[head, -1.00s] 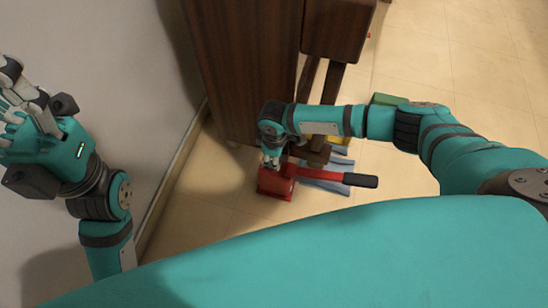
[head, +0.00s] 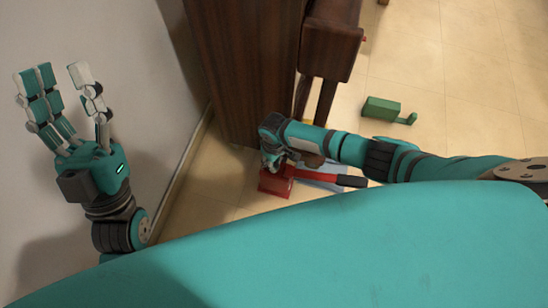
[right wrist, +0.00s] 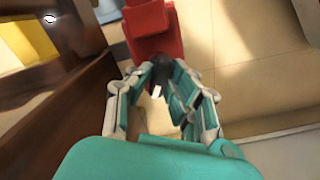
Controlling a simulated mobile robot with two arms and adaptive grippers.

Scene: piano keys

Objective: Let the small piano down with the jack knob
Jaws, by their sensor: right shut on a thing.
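The small piano is dark brown wood (head: 240,60) and stands by the wall, seen from above in the head view. A red jack (head: 276,183) with a black-gripped handle (head: 350,181) sits on the floor at its foot. My right gripper (head: 273,160) is at the jack's top. In the right wrist view its fingers (right wrist: 160,85) are closed around a small dark piece, apparently the jack knob (right wrist: 158,72), mostly hidden by the fingers. The red jack body (right wrist: 155,40) shows beyond. My left gripper (head: 62,82) is raised beside the wall, open and empty, fingers spread.
A green box-like object (head: 382,108) lies on the tiled floor to the right. Grey-blue pieces (head: 322,180) lie by the jack. The pale wall (head: 60,220) is close on the left. The floor at the upper right is clear.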

